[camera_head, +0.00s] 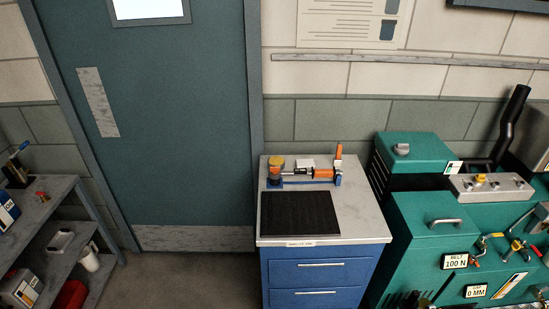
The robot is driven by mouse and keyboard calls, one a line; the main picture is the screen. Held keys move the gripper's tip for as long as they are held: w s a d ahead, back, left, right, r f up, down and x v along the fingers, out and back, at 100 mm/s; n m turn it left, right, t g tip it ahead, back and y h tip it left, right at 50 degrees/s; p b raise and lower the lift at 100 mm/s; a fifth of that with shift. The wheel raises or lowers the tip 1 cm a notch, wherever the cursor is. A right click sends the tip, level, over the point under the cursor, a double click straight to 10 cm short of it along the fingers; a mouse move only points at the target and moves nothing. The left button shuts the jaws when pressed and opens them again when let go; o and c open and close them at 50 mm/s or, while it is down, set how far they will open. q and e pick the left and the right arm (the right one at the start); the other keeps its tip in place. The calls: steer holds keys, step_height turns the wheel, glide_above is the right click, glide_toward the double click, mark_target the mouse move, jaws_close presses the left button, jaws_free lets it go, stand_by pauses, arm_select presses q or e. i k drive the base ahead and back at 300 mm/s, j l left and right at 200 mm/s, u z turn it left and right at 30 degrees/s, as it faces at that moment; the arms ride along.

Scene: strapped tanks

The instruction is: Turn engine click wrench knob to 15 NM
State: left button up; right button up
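A tool with an orange grip (323,173) and a grey shaft lies in a blue holder at the back of the blue cabinet's top; it looks like the click wrench. A round yellow-topped, reddish part (276,170) is at its left end. An upright orange piece (338,153) stands at its right end. I cannot tell which part is the knob, and no scale setting is readable. A small white plate (305,163) is behind the tool. Neither of my grippers is in view.
The blue cabinet (318,272) has a dark mat (300,213) on its pale top. Right of it stands a green machine (425,215) with valves and "BELT 100 N" and "0 MM" labels. A cluttered shelf (45,215) is at left, beside a closed door (165,130). Floor shows before the door.

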mark_target(273, 169)
steer(key=i+j+z, duration=0.1)
steer(key=i+j, duration=0.15)
steer(key=i+j+z, duration=0.1)
steer(key=i+j, duration=0.15)
steer(key=j, duration=0.15)
steer(key=i+j, duration=0.25)
steer(key=j, duration=0.15)
steer(key=i+j+z, duration=0.25)
steer(key=i+j, duration=0.2)
steer(key=j, duration=0.3)
steer(key=i+j+z, duration=0.1)
steer(key=j, duration=0.3)
steer(key=i, duration=0.1)
